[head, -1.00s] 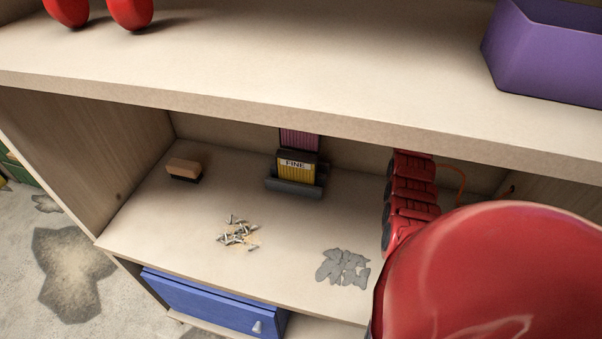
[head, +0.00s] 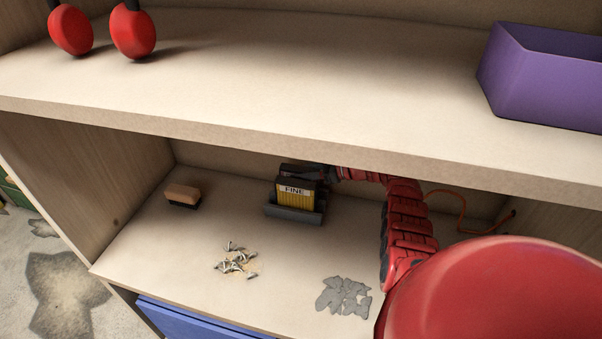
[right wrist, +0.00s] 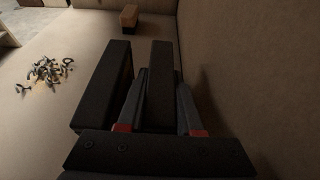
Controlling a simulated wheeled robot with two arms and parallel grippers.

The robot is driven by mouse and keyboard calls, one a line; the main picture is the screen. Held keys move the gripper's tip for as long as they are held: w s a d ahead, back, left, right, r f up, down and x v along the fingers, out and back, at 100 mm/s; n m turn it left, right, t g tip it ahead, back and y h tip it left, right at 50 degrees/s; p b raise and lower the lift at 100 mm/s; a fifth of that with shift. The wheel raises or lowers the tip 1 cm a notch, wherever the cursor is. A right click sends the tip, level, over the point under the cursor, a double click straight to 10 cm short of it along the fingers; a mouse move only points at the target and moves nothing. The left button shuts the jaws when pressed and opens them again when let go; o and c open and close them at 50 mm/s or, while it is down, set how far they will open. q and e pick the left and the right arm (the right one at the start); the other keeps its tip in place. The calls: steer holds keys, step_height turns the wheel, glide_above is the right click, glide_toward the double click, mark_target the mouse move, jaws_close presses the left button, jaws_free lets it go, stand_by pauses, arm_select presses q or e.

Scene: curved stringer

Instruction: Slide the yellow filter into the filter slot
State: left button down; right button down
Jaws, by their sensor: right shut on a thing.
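The yellow filter (head: 295,194), dark-framed with a "FINE" label, stands upright in the front of a dark grey slotted holder (head: 290,214) on the lower shelf. My right gripper (head: 325,173) is just behind its upper right side, partly hidden. In the right wrist view my gripper (right wrist: 158,85) is shut on a dark upright slab (right wrist: 160,65), apparently the second filter. The slab stands parallel to another dark slab (right wrist: 108,85), with a narrow gap between. The held filter's face and lower edge are hidden. My left gripper is not in view.
The upper shelf (head: 260,85) overhangs the holder closely. A wooden brush (head: 183,194), loose screws (head: 236,260) and grey scraps (head: 343,296) lie on the lower shelf. An orange cable (head: 462,205) is at the right. The back wall (right wrist: 245,80) is close to my right gripper.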

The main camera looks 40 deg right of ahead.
steer(key=c, duration=0.8)
jaws_free()
steer(key=shift+c, duration=0.2)
steer(key=shift+r, duration=0.1)
steer(key=b+v, duration=0.1)
steer(key=v, duration=1.1)
